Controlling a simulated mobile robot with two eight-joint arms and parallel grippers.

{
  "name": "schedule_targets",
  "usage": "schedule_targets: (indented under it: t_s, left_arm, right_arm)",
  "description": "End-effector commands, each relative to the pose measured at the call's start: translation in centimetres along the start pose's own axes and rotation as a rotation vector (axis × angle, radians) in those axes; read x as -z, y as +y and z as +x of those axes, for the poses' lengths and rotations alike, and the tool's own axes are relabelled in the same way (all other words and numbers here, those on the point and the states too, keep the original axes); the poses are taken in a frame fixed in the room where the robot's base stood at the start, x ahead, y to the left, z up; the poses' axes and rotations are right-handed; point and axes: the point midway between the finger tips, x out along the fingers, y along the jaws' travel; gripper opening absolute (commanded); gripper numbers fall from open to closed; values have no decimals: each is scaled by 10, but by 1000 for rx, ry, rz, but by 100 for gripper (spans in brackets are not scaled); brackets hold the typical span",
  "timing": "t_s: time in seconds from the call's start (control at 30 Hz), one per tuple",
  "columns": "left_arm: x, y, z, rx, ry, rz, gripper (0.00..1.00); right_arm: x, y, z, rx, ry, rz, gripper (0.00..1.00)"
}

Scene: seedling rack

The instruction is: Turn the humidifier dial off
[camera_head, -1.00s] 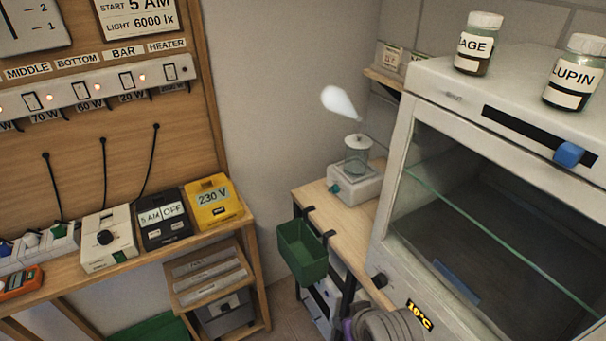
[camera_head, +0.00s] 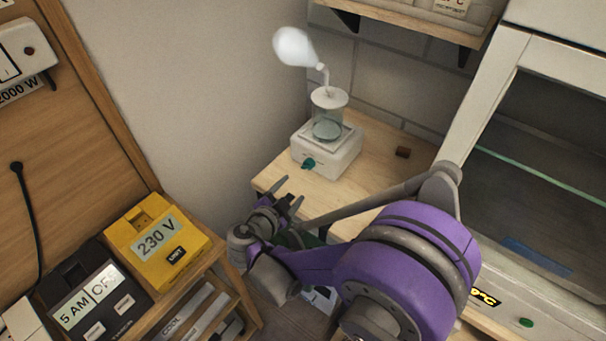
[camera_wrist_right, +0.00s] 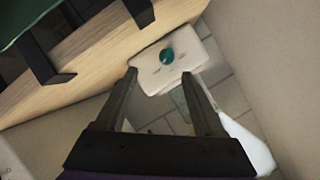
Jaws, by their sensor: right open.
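The humidifier (camera_head: 340,160) is a white box with a clear jar and a bent spout, standing on the wooden bench. A white plume of mist (camera_head: 293,47) hangs above its spout. Its teal dial (camera_head: 308,164) is on the front face; the dial also shows in the right wrist view (camera_wrist_right: 167,56), beyond the fingertips. My right gripper (camera_head: 287,194) is open and empty, in front of and below the dial, apart from it. In the wrist view the open fingers (camera_wrist_right: 158,76) point at the white front face. My left gripper is not in view.
A white glass-fronted cabinet (camera_head: 478,100) stands at the right. A yellow 230 V box (camera_head: 150,225) sits on the left shelf. The green bin (camera_wrist_right: 30,22) with dark hooks hangs at the bench edge.

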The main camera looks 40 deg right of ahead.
Motion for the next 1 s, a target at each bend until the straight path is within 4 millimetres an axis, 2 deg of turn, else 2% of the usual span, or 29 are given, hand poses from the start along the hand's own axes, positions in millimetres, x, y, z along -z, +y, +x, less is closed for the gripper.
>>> schedule_targets:
  t_s: [0.1,0.27,0.37,0.7,0.83,1.0]
  left_arm:
    - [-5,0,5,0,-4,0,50]
    - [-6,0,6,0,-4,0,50]
    - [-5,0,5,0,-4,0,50]
    - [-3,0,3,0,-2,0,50]
    - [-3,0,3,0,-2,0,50]
    - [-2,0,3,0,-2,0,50]
  right_arm:
    - [-7,-4,3,50,57,118,70]
    - [-6,-8,9,80,85,185,70]
    - [-4,-9,21,80,88,190,70]
    - [2,-13,84,77,87,189,70]
    - [3,-15,100,79,85,189,70]
    - [4,-15,110,79,84,188,70]
